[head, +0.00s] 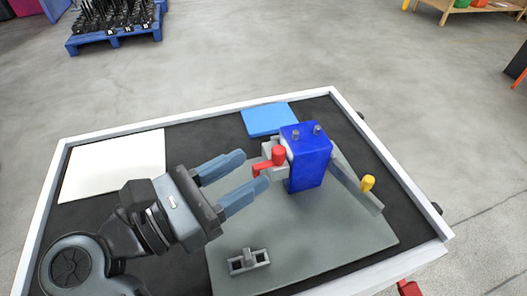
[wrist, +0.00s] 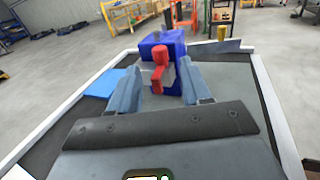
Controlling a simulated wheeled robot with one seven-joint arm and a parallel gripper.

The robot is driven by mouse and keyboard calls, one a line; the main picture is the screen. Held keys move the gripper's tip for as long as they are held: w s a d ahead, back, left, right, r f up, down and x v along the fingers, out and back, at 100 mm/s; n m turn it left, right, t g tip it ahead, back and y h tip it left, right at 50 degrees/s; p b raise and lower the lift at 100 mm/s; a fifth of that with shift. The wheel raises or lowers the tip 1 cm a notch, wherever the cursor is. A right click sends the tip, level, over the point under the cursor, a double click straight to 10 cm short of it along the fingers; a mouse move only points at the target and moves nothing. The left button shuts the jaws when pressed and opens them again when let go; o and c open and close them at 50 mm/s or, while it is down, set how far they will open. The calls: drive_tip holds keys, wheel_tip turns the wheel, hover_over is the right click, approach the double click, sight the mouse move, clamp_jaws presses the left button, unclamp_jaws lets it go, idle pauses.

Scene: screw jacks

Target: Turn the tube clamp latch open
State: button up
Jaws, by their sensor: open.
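The tube clamp is a blue block (head: 306,158) with two small grey studs on top, standing on a grey plate (head: 330,225). A red latch (head: 277,157) with an upright knob and a short arm sits on its left side, on a grey bracket. In the wrist view the red latch (wrist: 159,68) stands in front of the blue block (wrist: 165,42). My gripper (head: 254,171) is open, with its two blue-grey fingers pointing at the latch. In the wrist view my gripper (wrist: 160,82) has one finger on each side of the red latch. Contact cannot be told.
A grey bar with a yellow knob (head: 367,183) extends from the block's right side. A small grey bracket (head: 248,260) stands at the plate's front. A light blue pad (head: 269,119) and a white sheet (head: 115,165) lie on the dark table top, which has a raised white rim.

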sight(273, 156)
drive_tip(key=shift+p+x, duration=0.55)
drive_tip(key=shift+x, duration=1.8)
clamp_jaws()
